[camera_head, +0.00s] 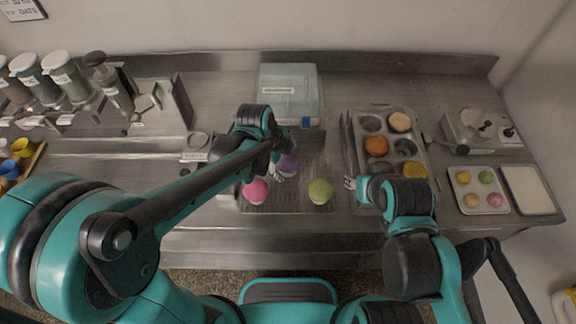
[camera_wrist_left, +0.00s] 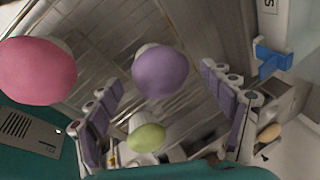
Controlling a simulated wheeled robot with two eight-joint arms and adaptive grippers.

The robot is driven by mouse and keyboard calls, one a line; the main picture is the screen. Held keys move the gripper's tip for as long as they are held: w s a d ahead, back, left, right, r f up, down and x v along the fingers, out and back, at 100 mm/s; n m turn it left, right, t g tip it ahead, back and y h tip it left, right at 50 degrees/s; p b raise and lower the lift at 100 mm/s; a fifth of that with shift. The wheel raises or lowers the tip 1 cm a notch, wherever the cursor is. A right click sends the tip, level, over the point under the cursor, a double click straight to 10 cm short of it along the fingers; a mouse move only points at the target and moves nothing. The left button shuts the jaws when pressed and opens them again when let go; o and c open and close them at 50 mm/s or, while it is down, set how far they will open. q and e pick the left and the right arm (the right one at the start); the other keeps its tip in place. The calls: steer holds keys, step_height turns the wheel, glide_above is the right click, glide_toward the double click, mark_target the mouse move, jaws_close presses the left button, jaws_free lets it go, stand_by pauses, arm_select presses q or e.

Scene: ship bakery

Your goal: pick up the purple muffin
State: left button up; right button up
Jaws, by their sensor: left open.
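The purple muffin (camera_head: 288,165) sits on a dark tray on the steel counter, partly hidden by my left gripper (camera_head: 278,171). In the left wrist view the purple muffin (camera_wrist_left: 160,72) shows between and beyond the spread fingers of my left gripper (camera_wrist_left: 161,80). The left gripper is open with nothing held; whether a finger touches the muffin I cannot tell. My right gripper (camera_head: 352,183) is at the left edge of the muffin tin, small and partly hidden by its own arm.
A pink muffin (camera_head: 256,191) and a green muffin (camera_head: 320,191) sit close by on the same tray. A clear lidded box (camera_head: 289,88) stands behind. The muffin tin (camera_head: 351,127) is to the right, with a smaller tray (camera_head: 481,207) of coloured muffins beyond it.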

arm_select(q)
steer(key=shift+x, duration=0.95)
steer(key=shift+r, duration=0.1)
steer(key=shift+c, duration=0.2)
steer(key=c, duration=0.9)
